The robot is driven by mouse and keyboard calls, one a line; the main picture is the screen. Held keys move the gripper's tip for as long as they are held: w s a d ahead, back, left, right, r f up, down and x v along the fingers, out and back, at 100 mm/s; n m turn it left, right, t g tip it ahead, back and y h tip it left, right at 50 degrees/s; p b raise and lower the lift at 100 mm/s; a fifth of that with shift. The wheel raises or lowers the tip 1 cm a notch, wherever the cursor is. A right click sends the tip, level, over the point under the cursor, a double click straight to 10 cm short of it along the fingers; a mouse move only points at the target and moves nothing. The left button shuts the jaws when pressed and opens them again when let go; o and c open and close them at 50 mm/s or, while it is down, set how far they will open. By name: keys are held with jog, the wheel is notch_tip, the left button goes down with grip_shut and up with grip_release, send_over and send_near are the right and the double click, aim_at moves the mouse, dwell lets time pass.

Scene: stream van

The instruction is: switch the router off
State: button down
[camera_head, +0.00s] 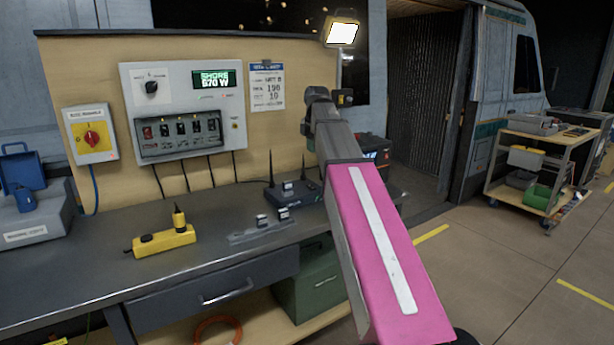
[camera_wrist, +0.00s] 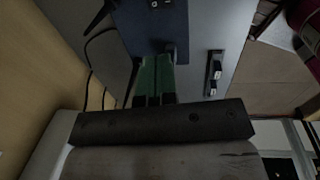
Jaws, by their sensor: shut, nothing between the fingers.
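The router (camera_head: 293,194) is a low dark blue box with two upright black antennas on the workbench, left of my arm in the head view. Small white-topped pieces show at its front; their switch position is too small to read. In the wrist view the router (camera_wrist: 142,38) is at the top, with small pale switch parts at its upper edge. My gripper (camera_wrist: 157,60) has green fingers, shut and empty. The fingertips overlap the router's lower edge in that picture; I cannot tell whether they touch. My gripper is hidden in the head view.
A strip with two rockers (camera_head: 250,236) lies in front of the router; it also shows in the wrist view (camera_wrist: 213,75). A yellow power strip (camera_head: 165,240) lies further left. A power panel (camera_head: 185,110) hangs on the backboard. The bench's left front is clear.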

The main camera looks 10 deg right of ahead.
aim_at(309, 186)
jog(key=shift+w, duration=0.4)
jog(key=f, duration=0.4)
jog(key=w+f, duration=0.1)
jog(key=f, duration=0.9)
jog(key=shift+w+a, duration=0.25)
jog(key=shift+a, duration=0.05)
jog(key=shift+f, duration=0.3)
jog(key=shift+s, duration=0.1)
